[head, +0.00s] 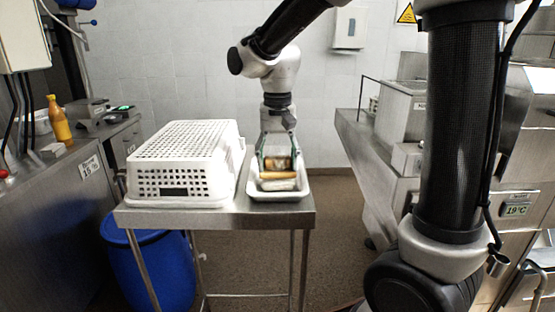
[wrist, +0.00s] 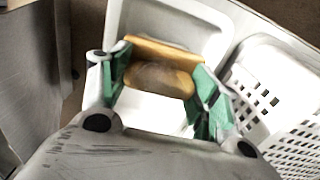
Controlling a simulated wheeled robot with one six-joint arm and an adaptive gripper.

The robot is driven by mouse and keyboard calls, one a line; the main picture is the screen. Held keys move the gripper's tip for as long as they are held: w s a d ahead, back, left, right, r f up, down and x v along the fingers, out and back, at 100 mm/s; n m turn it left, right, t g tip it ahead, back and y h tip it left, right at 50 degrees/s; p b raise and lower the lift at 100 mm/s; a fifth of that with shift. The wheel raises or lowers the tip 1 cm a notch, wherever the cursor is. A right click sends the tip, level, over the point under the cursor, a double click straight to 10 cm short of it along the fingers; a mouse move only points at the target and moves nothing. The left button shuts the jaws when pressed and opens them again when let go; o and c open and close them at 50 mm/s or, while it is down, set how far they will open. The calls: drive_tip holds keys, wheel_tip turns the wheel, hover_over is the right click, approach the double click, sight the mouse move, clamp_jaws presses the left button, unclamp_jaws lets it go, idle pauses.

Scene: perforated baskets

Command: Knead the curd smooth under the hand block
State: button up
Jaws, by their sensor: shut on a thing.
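My gripper (head: 279,162) points down over the white tray (head: 253,192) on the steel table, its green-padded fingers shut on the wooden hand block (head: 278,175). In the wrist view the block (wrist: 160,79) sits between the two fingers (wrist: 163,74), with a wider tan board part at its far edge. A pale white mass, seemingly the curd (head: 279,185), shows just under the block in the tray. I cannot tell whether the block presses on it. In the wrist view the block and fingers hide most of it.
A white perforated basket (head: 190,150) lies upside down left of the tray, close beside it. The small steel table (head: 225,212) has little free room at its front edge. A blue drum (head: 150,265) stands below left. A steel counter (head: 365,140) is to the right.

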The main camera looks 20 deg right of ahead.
drive_tip(key=shift+f, duration=0.55)
idle(0.9)
drive_tip(key=shift+r, duration=3.55)
drive_tip(key=shift+f, duration=0.1)
drive_tip(key=shift+f, duration=2.9)
drive_tip(key=shift+f, duration=0.5)
drive_tip(key=shift+r, duration=3.5)
drive_tip(key=shift+d+f, duration=0.1)
